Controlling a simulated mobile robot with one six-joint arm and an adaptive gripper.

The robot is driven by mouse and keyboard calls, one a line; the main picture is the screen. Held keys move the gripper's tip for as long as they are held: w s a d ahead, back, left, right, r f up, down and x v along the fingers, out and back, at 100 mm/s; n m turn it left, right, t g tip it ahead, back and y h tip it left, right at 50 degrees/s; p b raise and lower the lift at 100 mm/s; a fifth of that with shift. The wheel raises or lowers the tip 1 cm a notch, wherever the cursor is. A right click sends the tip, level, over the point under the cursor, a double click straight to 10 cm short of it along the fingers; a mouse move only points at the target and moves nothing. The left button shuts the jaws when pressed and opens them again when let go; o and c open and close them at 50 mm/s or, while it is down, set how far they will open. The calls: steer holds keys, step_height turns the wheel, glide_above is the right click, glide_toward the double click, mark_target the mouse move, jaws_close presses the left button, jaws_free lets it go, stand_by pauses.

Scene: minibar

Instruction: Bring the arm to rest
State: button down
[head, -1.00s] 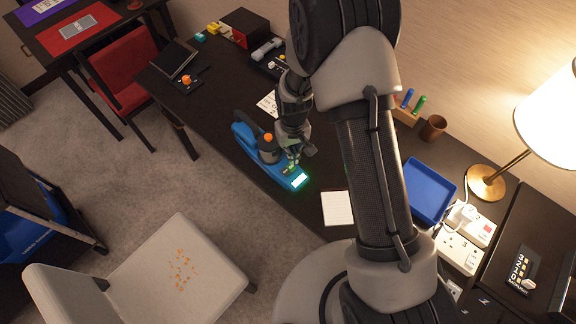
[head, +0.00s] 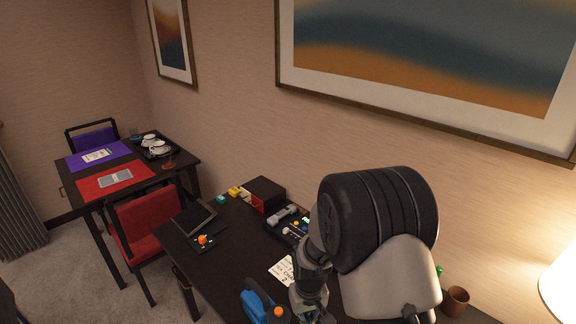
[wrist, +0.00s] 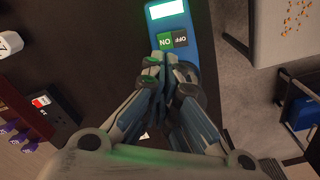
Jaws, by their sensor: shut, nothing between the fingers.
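My gripper (wrist: 160,75) shows in the wrist view with its fingers together and nothing between them. Its tips are in front of a blue device (wrist: 178,50) with a lit screen and a green and grey ON/OFF switch (wrist: 172,41). The green ON half is on the left, beside the fingertips; I cannot tell whether they touch it. In the head view my arm (head: 375,230) reaches over the dark desk, and the blue device (head: 257,303) is at the bottom edge, partly cut off. The fingertips are out of the head view.
A red chair (head: 149,224) stands by the desk's far end. A lamp (head: 562,285) is at right.

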steer(key=s+d+r+m+t+b, duration=0.1)
steer(key=s+d+r, duration=0.2)
steer(key=r, duration=0.7)
steer(key=s+d+r+t, duration=0.15)
steer(key=s+r, duration=0.25)
steer(key=r, duration=0.6)
steer(key=s+d+r+m+t, duration=0.1)
steer(key=s+d+r, duration=0.1)
steer(key=s, duration=0.6)
steer(key=s+d+r+b, duration=0.1)
steer(key=s+d+r, duration=0.1)
steer(key=s+r, duration=0.3)
steer(key=s, duration=0.3)
steer(key=shift+s+d+r+m+t, duration=0.2)
steer(key=shift+d+r+m+t, duration=0.1)
steer(key=shift+m+t, duration=0.1)
